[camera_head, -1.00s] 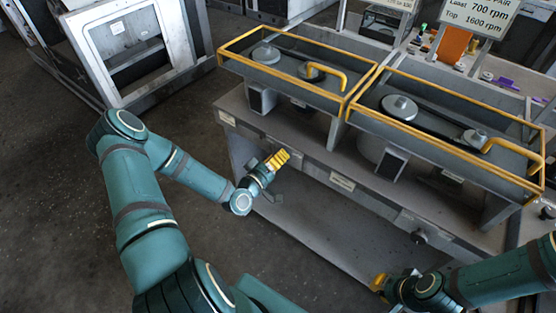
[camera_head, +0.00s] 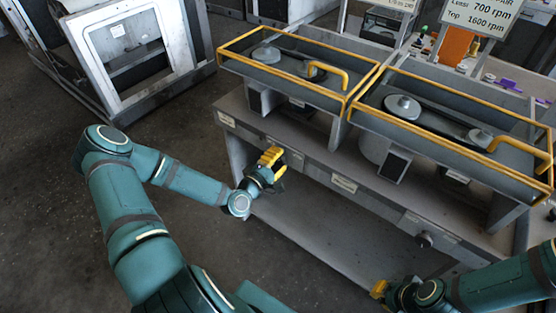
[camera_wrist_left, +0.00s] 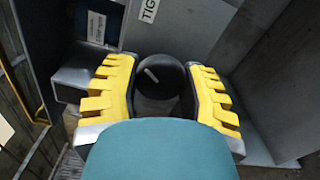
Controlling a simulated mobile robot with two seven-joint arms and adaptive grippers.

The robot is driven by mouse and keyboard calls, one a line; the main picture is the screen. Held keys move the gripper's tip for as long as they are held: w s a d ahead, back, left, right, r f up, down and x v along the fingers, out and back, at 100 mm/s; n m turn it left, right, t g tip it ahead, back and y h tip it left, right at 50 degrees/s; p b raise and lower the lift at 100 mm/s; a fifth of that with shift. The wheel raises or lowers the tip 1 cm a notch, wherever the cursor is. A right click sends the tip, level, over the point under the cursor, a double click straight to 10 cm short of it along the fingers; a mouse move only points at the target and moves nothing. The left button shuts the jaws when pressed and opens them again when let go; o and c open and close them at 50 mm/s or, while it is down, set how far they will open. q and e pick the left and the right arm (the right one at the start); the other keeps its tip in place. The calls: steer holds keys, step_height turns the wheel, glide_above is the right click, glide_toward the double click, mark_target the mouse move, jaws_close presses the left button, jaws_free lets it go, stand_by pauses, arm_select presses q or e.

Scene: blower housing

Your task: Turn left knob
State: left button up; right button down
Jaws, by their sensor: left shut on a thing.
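The left knob (camera_wrist_left: 158,82) is a dark round dial with a white pointer line. In the left wrist view its pointer slants toward the upper left. My left gripper (camera_wrist_left: 162,66) has its yellow ribbed fingers on either side of the knob and is shut on it. In the head view my left gripper (camera_head: 271,161) is at the bench's front panel (camera_head: 310,168), and it hides the left knob there. My right gripper (camera_head: 379,289) is at the lower right, apart from the bench front. Its finger opening is too small to tell.
A second dark knob (camera_head: 424,240) sits on the front panel farther right. Two belt-and-pulley housings with yellow rims (camera_head: 300,85) stand on the bench. A speed sign (camera_head: 482,14) stands at the back right. The floor (camera_head: 60,190) at left is clear.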

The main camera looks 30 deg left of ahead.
arm_select(q)
steer(key=shift+n, duration=0.5)
steer(key=o, duration=1.2)
steer(key=shift+s, duration=0.1)
steer(key=s, duration=1.1)
steer(key=shift+s+a, duration=0.4)
